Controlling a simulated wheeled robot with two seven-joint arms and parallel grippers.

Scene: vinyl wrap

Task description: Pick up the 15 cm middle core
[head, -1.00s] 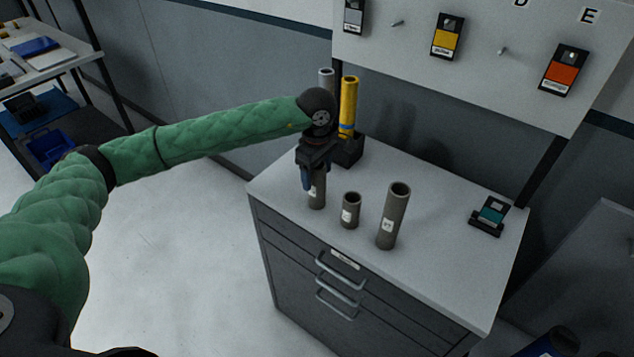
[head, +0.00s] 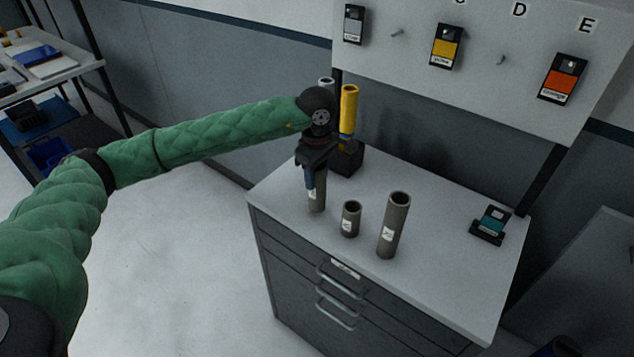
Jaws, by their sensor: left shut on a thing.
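Three grey cardboard cores with white labels stand upright on the cabinet top (head: 445,258). The left one, of middle height, is the 15 cm core (head: 319,197). The shortest core (head: 351,219) stands to its right, and the tallest core (head: 393,226) stands further right. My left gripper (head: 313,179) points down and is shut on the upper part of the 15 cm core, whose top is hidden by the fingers. Its base appears at or very near the cabinet top; I cannot tell if there is a gap. My right gripper is not in view.
A black holder (head: 348,158) with a yellow roll (head: 348,108) and a grey roll stands just behind my left gripper.

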